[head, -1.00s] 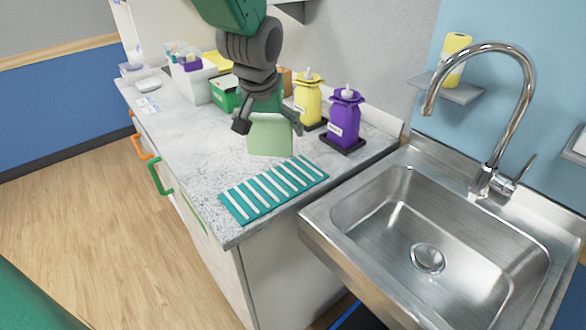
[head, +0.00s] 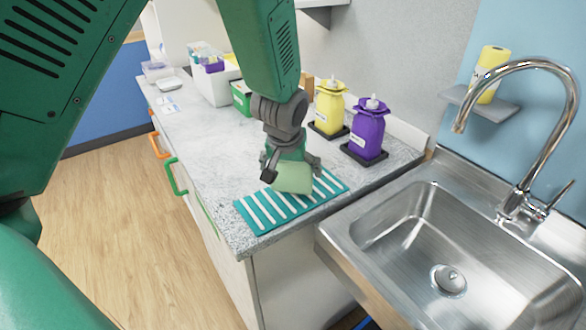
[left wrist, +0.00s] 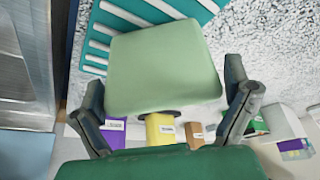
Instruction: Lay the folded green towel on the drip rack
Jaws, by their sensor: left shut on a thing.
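The folded green towel (head: 292,178) is pale green and hangs in my left gripper (head: 291,170), over the drip rack. In the left wrist view the towel (left wrist: 163,68) fills the space in front of the fingers of my left gripper (left wrist: 168,105). The drip rack (head: 262,212) is a teal mat with white bars, near the front corner of the counter. It also shows behind the towel in the left wrist view (left wrist: 98,44). The towel and gripper hide part of its bars. I cannot tell whether the towel touches the rack. My right gripper is not in view.
A yellow bottle (head: 329,108) and a purple bottle (head: 367,132) stand on dark trays behind the rack. A steel sink (head: 400,225) with a tall tap (head: 570,130) is to the right. A green box (head: 242,98) and a white bin (head: 212,88) stand farther back.

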